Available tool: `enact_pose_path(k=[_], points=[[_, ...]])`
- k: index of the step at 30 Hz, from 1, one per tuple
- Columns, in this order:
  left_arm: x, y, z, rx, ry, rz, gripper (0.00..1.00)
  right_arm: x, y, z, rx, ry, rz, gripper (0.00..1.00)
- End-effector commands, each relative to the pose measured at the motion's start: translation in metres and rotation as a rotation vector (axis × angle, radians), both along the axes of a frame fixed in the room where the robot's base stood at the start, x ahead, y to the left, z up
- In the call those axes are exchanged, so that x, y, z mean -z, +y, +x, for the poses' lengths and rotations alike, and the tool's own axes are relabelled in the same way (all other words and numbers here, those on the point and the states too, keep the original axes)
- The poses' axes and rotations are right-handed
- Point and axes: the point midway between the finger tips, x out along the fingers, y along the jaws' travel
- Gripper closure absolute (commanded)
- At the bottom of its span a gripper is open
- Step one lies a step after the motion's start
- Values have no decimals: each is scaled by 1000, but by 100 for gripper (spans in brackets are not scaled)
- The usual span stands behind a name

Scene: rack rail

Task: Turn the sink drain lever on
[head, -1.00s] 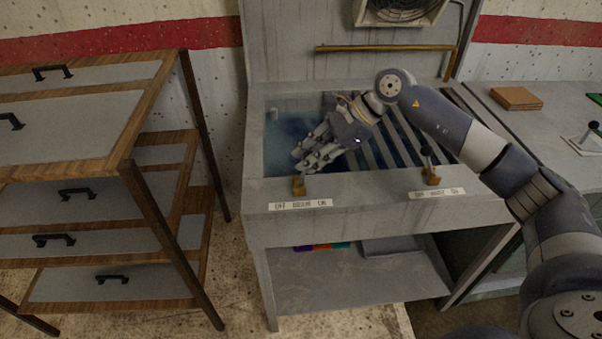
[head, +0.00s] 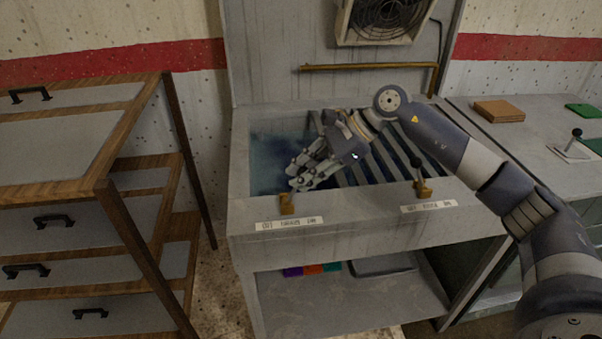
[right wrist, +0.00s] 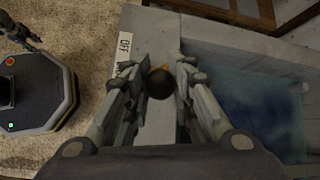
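The drain lever's brass mount (head: 287,204) stands on the sink's front ledge, behind a white label (head: 289,223) with OFF at left and ON at right. My right gripper (head: 298,182) is just above and behind this mount and hides the lever's knob in the head view. In the right wrist view, the lever's black round knob (right wrist: 160,84) lies between the two spread fingers of the right gripper (right wrist: 163,92). I cannot tell whether a finger touches it. A dark part that looks like my left gripper (right wrist: 34,37) shows at the upper left there, its opening unclear.
A second lever (head: 423,187) with a black knob and its own label stands farther right on the ledge. The sink basin (head: 270,150) holds dark water, with slats at right. A drawer cabinet (head: 85,180) stands left of the sink. A counter (head: 530,140) adjoins at right.

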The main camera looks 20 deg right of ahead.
Motion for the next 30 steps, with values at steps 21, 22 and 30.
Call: enact_pose_path(k=[21, 22, 30], points=[[0, 1, -1, 0, 1, 1, 60, -28, -28, -10, 7, -3, 0, 56], [0, 1, -1, 0, 1, 1, 60, -33, -32, -12, 7, -3, -1, 56], [0, 1, 0, 0, 0, 1, 60, -70, -68, -28, 7, -3, -1, 56]])
